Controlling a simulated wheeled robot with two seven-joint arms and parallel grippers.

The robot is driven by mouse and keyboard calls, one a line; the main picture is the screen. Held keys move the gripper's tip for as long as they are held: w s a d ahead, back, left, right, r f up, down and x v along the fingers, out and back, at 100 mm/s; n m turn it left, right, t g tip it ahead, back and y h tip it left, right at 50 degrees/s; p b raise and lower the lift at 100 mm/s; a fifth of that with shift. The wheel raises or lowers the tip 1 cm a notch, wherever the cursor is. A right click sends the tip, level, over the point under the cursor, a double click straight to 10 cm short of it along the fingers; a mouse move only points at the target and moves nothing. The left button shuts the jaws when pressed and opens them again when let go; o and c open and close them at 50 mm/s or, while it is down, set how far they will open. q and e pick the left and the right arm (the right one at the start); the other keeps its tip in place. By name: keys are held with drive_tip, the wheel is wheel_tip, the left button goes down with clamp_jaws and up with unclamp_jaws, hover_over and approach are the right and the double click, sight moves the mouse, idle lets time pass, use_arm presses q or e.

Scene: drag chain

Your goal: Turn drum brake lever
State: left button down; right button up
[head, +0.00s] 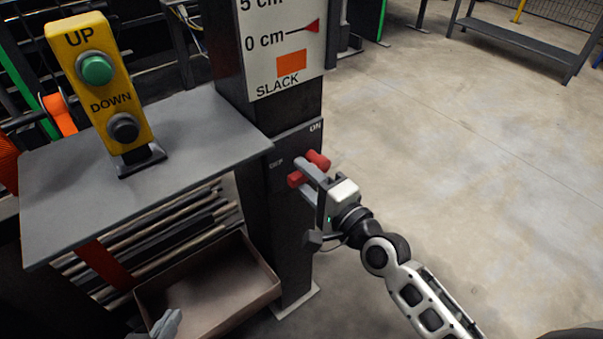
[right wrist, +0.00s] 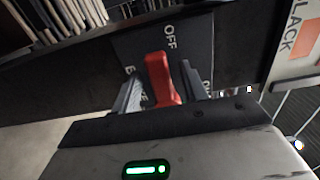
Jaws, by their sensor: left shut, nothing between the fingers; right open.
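The red brake lever (head: 318,160) sits on a dark plate on the side of the black post, with ON lettered above it. In the right wrist view the red lever (right wrist: 160,78) stands between the two fingers, near the OFF lettering. My right gripper (head: 306,174) is open around the lever; a gap shows on at least one side of it, and contact is not clear. The fingers partly hide the lever in the head view. My left gripper (head: 167,323) is low at the bottom edge, shut and empty, near the open brown box, and only partly in view.
A grey shelf (head: 200,130) carries a yellow UP/DOWN button box (head: 100,85) left of the post (head: 285,220). A white slack scale (head: 283,40) is above the lever. The brown box (head: 262,290) is below the shelf.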

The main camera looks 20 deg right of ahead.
drive_tip(key=shift+x, duration=0.75)
clamp_jaws()
drive_tip(key=shift+a, duration=0.1)
